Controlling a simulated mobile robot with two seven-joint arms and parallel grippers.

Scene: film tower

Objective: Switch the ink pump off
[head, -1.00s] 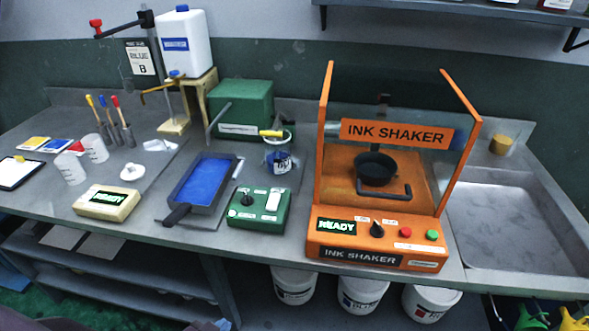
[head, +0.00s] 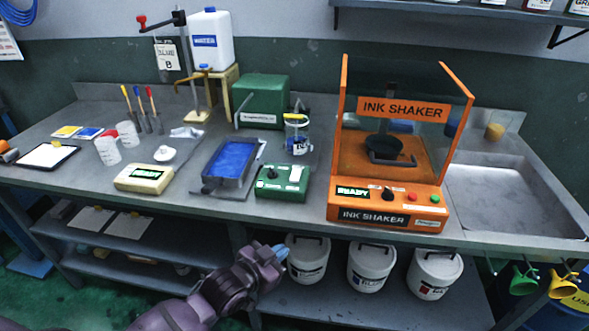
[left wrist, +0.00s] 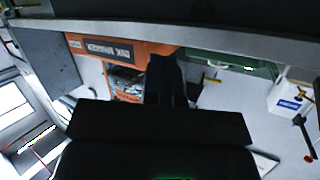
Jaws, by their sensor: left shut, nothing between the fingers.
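A green control box (head: 281,183) stands at the front of the bench, left of the ink shaker. It carries a black knob (head: 271,173) on its left and a pale switch plate (head: 295,173) on its right. The switch position is too small to tell. A green housing (head: 262,101) stands behind it, and a tray of blue ink (head: 231,160) lies beside it to the left. My left gripper (head: 279,251) is below the bench's front edge, apart from the box, shut and empty. Its dark fingers (left wrist: 168,80) show in the left wrist view. My right gripper is not in view.
The orange ink shaker (head: 388,205) stands right of the control box. A jar (head: 297,134) stands behind the box. A cream box (head: 144,178) sits left of the tray. White buckets (head: 308,258) stand below the bench, near my left gripper.

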